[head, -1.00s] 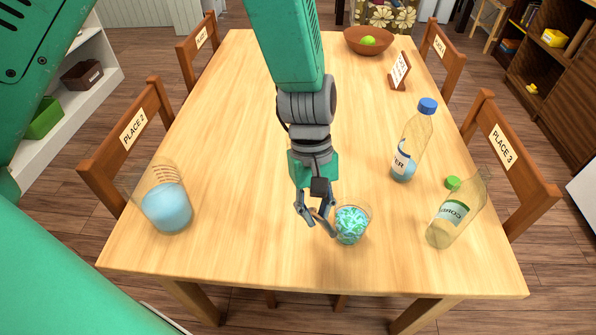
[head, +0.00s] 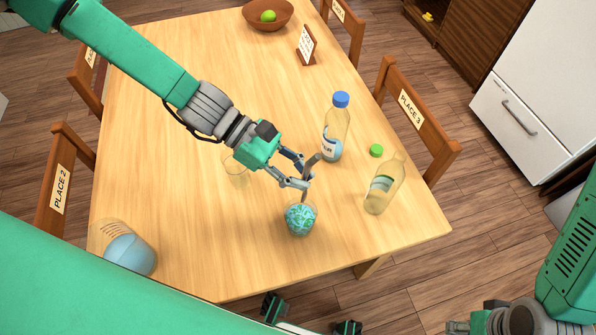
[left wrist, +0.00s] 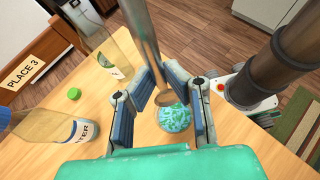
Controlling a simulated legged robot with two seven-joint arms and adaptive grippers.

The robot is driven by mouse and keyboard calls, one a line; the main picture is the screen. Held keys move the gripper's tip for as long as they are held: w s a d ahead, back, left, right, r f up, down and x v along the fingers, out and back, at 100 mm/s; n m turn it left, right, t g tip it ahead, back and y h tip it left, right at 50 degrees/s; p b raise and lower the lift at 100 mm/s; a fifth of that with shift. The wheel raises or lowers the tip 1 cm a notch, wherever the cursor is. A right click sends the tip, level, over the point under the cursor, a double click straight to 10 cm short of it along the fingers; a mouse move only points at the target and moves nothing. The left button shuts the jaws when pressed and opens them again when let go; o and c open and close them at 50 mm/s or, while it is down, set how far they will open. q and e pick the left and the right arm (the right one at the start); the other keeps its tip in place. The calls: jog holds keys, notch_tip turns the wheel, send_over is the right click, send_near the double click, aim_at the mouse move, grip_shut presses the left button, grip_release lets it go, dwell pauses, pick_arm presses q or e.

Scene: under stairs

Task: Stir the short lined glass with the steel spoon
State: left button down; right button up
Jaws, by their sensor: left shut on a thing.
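A short glass (head: 300,219) with a teal and white pattern stands near the table's front edge; it also shows in the left wrist view (left wrist: 175,117). My left gripper (head: 304,170) is shut on the steel spoon (head: 310,172), above and behind this glass. In the left wrist view the spoon (left wrist: 142,35) runs down between the fingers, its lower end overlapping the glass. I cannot tell how far that end is inside the rim. Part of my right gripper (head: 458,326) shows at the bottom edge; its fingers are unclear.
A clear bottle with a blue cap (head: 337,128) and an open bottle (head: 384,186) stand right of the glass, with a green cap (head: 376,150) nearby. A faint clear glass (head: 236,165) stands beside my left arm. A larger glass with blue liquid (head: 128,252) is at front left.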

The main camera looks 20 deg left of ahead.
pick_arm(q)
jog(key=shift+d+f+b, duration=0.3)
jog(key=shift+f, duration=0.2)
jog(key=shift+f+b, duration=0.45)
jog(key=shift+f, duration=0.15)
jog(key=shift+a+f+b, duration=0.8)
jog(key=shift+f+b, duration=0.4)
jog(key=shift+f, duration=0.3)
jog(key=b, duration=0.4)
send_over(292, 207)
jog(key=s, duration=0.2)
jog(key=shift+w+d+f, duration=0.1)
jog(key=shift+d+f, duration=0.05)
jog(key=shift+f, duration=0.9)
jog(key=shift+d+f, duration=0.15)
jog(key=shift+f, duration=0.85)
jog(key=shift+w+d+f, duration=0.1)
jog(key=shift+d+f, duration=0.05)
jog(key=shift+f, duration=0.9)
jog(key=shift+f+b, duration=1.05)
jog(key=shift+f, duration=0.3)
pick_arm(e)
notch_tip(292, 207, down, 11)
jog(key=shift+d+r, duration=0.2)
jog(key=shift+d, duration=0.15)
pick_arm(q)
jog(key=shift+a, duration=0.1)
pick_arm(e)
jog(key=shift+a, duration=0.1)
